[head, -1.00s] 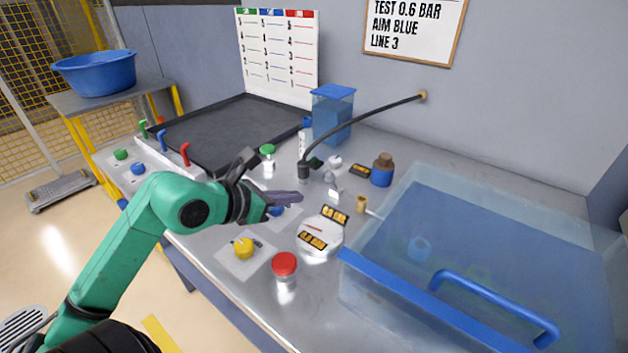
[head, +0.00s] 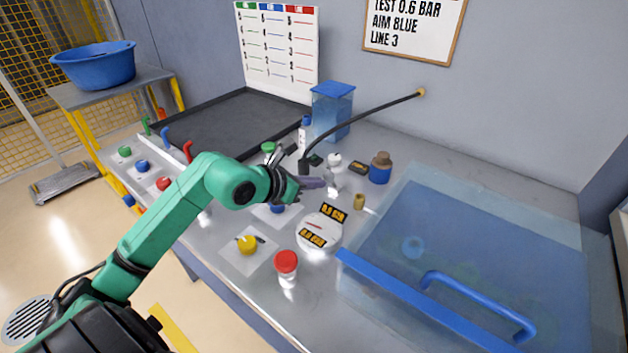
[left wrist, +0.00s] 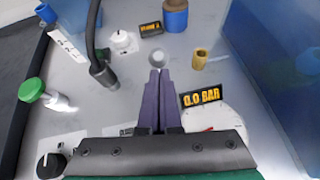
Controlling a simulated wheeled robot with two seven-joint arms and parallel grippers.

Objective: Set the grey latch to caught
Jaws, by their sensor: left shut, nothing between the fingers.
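A small grey round-topped part, which looks like the latch (left wrist: 147,60), stands just beyond my fingertips in the left wrist view. In the head view the grey and white part (head: 334,182) is at the tip of my left gripper (head: 320,183). My left gripper's purple fingers (left wrist: 160,74) are shut and empty, pointing at the knob. I cannot tell whether they touch it, nor which setting the latch is in. My right gripper is not in view.
A round gauge (head: 318,232) with a "0.0 BAR" plate is close to the fingers' right. A black hose nozzle (left wrist: 104,74) is at their left.

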